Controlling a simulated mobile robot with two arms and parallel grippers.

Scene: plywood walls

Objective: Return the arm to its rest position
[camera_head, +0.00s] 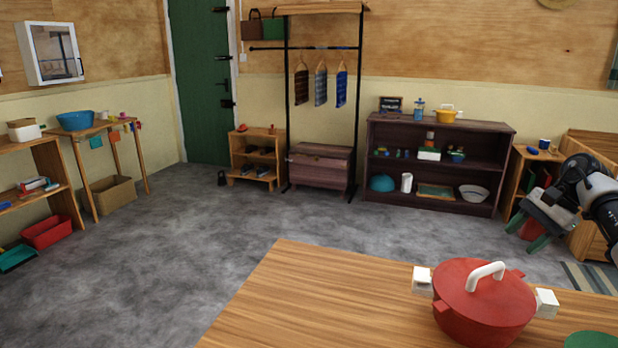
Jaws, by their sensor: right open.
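My right gripper (535,226) is at the right edge of the head view, with its arm coming in from the right. Its two green-tipped fingers are apart and it holds nothing. It is in the air, up and to the right of the red pot (484,305). The pot has a red lid with a white handle and white side grips, and it stands on the wooden table (310,290) in front of me. My left gripper is not in view.
A green round thing (592,340) is partly cut off at the table's right front. A dark shelf (440,125) stands at the back wall. A bench and shelf with a blue bowl (76,120) are on the left. The grey floor (190,230) between is clear.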

